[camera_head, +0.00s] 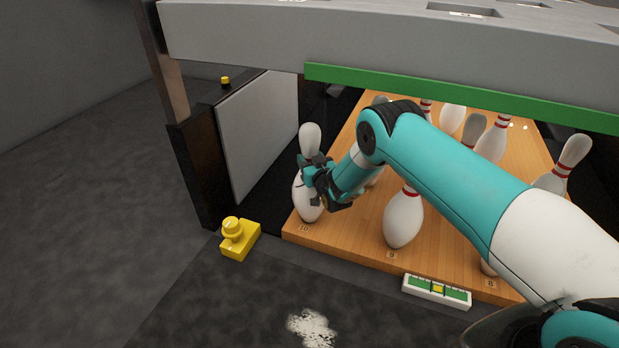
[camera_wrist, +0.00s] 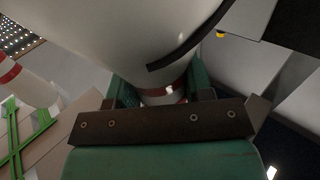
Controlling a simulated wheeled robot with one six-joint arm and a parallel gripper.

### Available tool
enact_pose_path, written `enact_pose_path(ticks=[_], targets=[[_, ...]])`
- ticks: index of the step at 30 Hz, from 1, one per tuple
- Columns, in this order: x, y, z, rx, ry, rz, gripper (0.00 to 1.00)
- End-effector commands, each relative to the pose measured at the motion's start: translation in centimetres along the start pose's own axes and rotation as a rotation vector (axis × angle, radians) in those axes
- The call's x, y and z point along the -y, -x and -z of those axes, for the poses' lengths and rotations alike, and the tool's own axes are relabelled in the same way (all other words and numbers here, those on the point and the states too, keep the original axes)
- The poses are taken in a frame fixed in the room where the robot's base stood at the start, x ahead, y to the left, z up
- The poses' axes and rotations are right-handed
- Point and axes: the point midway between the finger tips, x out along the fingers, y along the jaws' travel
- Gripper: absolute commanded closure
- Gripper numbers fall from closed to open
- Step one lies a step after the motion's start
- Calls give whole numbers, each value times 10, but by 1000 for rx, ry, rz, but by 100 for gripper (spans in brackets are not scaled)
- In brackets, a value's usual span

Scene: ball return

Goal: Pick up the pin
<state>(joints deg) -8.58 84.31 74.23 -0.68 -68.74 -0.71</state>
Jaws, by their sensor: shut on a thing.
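A white bowling pin (camera_head: 309,137) stands upright at the front left corner of the wooden deck, by the mark 10. My gripper (camera_head: 315,172) is at its neck, reaching in from the right, and is shut on it. My gripper hides part of the pin's middle. In the wrist view the pin (camera_wrist: 130,38) fills the top, with a red band between the jaws of my gripper (camera_wrist: 165,92). A dark curved strip crosses in front of or on its white body there; I cannot tell which.
Another pin (camera_head: 403,219) stands to the right by mark 9. Several pins stand farther back on the deck (camera_head: 340,240), partly behind my arm. A green-edged grey beam (camera_head: 400,40) hangs above. A yellow block with a knob (camera_head: 240,240) lies front left, and a level (camera_head: 437,291) front right.

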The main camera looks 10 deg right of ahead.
Motion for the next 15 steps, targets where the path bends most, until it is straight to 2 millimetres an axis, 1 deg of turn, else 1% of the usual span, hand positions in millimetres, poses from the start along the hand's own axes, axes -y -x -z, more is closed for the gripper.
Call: enact_pose_path(ticks=[5, 15], targets=[[2, -2, 17, -7, -1, 2, 100], [2, -2, 77, -9, -1, 3, 100]])
